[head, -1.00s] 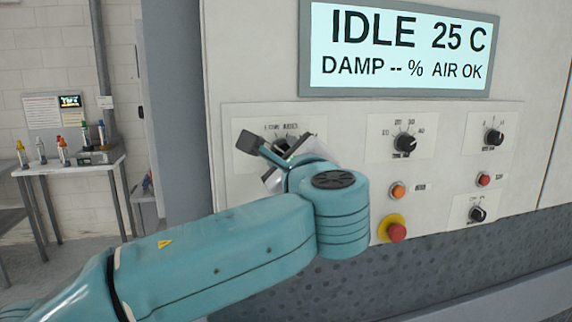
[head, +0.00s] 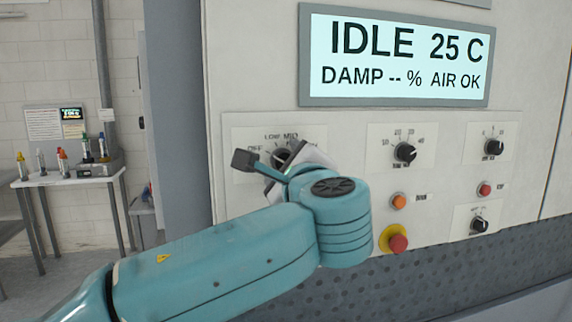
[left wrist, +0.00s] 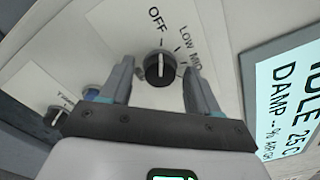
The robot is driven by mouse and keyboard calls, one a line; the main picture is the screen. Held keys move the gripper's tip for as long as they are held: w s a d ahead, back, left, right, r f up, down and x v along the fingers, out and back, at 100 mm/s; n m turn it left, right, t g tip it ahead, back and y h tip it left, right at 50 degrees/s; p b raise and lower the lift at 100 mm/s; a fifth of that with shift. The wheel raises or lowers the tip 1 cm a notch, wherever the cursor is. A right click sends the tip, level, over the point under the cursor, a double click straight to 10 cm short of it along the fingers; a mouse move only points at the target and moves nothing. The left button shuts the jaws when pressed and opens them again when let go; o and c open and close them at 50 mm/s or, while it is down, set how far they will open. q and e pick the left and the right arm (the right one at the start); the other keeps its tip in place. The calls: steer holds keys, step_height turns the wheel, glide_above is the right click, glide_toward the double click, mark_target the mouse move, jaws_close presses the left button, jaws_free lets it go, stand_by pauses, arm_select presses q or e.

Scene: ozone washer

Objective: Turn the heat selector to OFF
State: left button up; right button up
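The heat selector is a round black knob (head: 281,157) on a white plate at the left of the panel, and it also shows in the left wrist view (left wrist: 159,68). Labels OFF, LOW and MID are printed around it. A pale line on the knob points roughly toward OFF in the left wrist view, but the exact setting is hard to tell. My left gripper (left wrist: 159,78) is open, with one finger on each side of the knob and gaps visible. In the head view this gripper (head: 290,168) covers the knob's right and lower part. My right gripper is not in view.
To the right are a timer knob (head: 405,152), another knob (head: 493,147), an orange button (head: 399,202), a red button (head: 484,189) and a red emergency stop (head: 397,242). A display (head: 400,60) reading IDLE 25 C sits above. A table with bottles (head: 75,178) stands far left.

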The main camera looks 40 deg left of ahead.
arm_select(q)
steer(key=b+v, duration=0.2)
steer(key=v, duration=1.4)
steer(key=shift+s+b, duration=0.15)
steer(key=shift+b, duration=0.15)
steer(key=shift+d+r, duration=0.1)
